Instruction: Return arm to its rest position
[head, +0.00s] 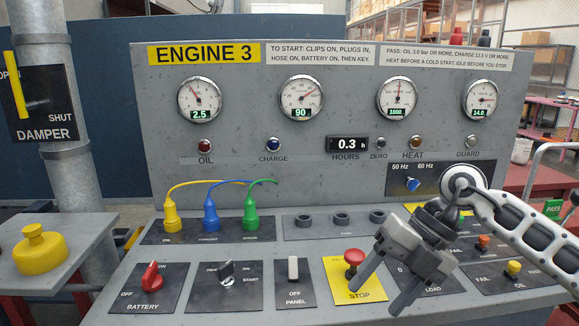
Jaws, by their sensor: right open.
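My right arm (525,232) comes in from the right over the Engine 3 panel (300,160). My right gripper (374,292) hangs over the lower right of the desk, its two fingers apart and nothing between them. The fingers point down and left, close to the red stop button (354,258) on its yellow plate; I cannot tell whether they touch it. The gripper and wrist hide part of the LOAD plate (424,289) and the sockets behind. My left gripper is not in view.
Yellow, blue and green plugs (210,217) stand in the desk at left. The red battery switch (151,274), start key switch (227,271) and panel switch (293,268) line the front. A damper lever (14,84) and yellow knob (40,249) are at far left. Shelving (395,22) stands behind.

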